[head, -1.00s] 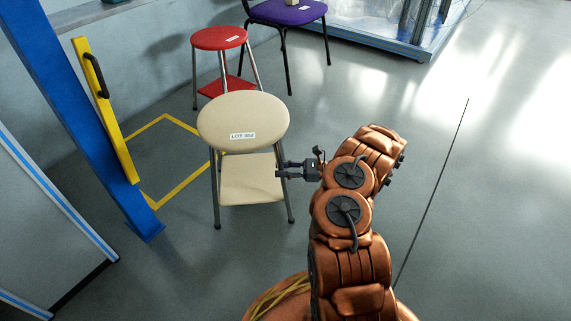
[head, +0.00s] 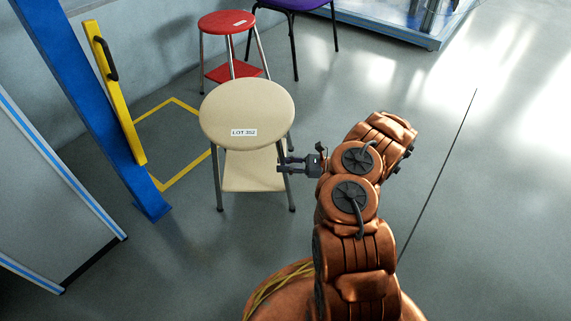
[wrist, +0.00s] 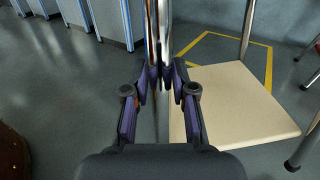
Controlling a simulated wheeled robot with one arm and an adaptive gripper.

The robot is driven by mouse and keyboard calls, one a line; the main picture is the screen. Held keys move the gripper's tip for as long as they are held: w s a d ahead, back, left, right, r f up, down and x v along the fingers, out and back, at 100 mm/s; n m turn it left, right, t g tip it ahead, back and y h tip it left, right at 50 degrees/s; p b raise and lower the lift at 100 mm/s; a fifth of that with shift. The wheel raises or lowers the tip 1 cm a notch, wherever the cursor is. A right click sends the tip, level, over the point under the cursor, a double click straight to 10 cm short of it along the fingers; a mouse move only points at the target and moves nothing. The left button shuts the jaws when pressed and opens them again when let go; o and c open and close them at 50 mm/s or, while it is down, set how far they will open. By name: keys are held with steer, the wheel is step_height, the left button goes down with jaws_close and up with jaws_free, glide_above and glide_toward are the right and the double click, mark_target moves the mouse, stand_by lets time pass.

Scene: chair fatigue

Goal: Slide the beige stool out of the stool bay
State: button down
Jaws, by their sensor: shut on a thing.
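The beige stool (head: 247,110) stands upright on its metal legs, with a beige lower shelf (head: 252,172) and a label reading LOT 352 on its seat. My gripper (head: 284,165) is at the stool's right side, shut on a front metal leg at about shelf height. In the wrist view, the fingers (wrist: 161,75) close around the shiny leg (wrist: 158,30), and the shelf (wrist: 235,105) is to the right. A yellow floor outline (head: 180,182) shows to the left of and behind the stool, which partly hides it.
A red stool (head: 227,22) stands behind the beige one, with a purple chair (head: 293,4) beyond it. A blue post (head: 92,105) and a yellow panel with a black handle (head: 115,95) are at left, near a grey cabinet (head: 45,200). The floor at right is clear.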

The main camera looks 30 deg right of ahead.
steer(key=shift+s+a+f, duration=0.1)
steer(key=shift+a, duration=0.1)
steer(key=shift+s+a, duration=0.25)
steer(key=shift+a, duration=0.45)
steer(key=shift+s+a, duration=0.25)
steer(key=shift+a, duration=0.45)
steer(key=c, duration=0.9)
jaws_free()
steer(key=shift+o, duration=0.2)
steer(key=shift+d, duration=0.1)
steer(key=v, duration=1.2)
